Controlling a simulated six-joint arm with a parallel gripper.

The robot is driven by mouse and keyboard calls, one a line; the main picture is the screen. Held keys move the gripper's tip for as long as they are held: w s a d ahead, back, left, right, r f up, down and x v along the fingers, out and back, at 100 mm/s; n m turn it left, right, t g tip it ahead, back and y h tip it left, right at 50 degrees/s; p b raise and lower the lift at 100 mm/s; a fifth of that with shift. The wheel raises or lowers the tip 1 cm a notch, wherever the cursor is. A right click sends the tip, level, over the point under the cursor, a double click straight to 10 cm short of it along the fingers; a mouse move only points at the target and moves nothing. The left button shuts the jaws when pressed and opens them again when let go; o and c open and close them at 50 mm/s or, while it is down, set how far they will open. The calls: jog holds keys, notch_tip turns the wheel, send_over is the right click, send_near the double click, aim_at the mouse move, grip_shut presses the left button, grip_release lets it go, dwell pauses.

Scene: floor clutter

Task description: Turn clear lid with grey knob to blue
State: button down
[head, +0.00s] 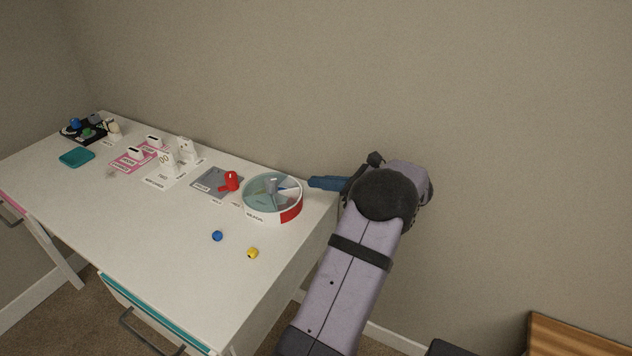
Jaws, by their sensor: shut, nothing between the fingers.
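The clear lid with a grey knob (271,185) sits on a round white container (257,213) at the right end of the white table. The container has a red section on its front right side, a white label at the front, and coloured sectors under the lid, with some blue near the back right. Which sector the lid's opening faces is too small to tell. My gripper (312,183) is shut and empty, its blue fingers just right of the container's rim, at about lid height. Whether it touches the rim cannot be told.
A red knob-like piece (231,180) on a grey plate (211,182) stands left of the container. A blue ball (217,236) and a yellow piece (252,253) lie in front. Pink panels with white switches (139,155) are farther left. The table's front middle is clear; a wall rises behind.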

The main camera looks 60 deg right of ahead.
aim_at(284, 179)
jog(key=p+x, duration=0.1)
jog(key=x, duration=0.7)
jog(key=shift+w+f, duration=0.1)
jog(key=shift+w, duration=0.15)
jog(key=y+b, duration=0.1)
jog(key=n+b, duration=0.1)
jog(key=b, duration=0.1)
jog(key=shift+w+d+f+y, duration=0.3)
jog(key=shift+w+y, duration=0.1)
jog(key=shift+w+n+b, duration=0.15)
jog(key=shift+n+b, duration=0.15)
jog(key=shift+b, duration=0.2)
jog(key=shift+w+d+r+b, duration=0.1)
jog(key=shift+w+r+b, duration=0.1)
jog(key=shift+b, duration=0.2)
jog(key=shift+r, duration=0.1)
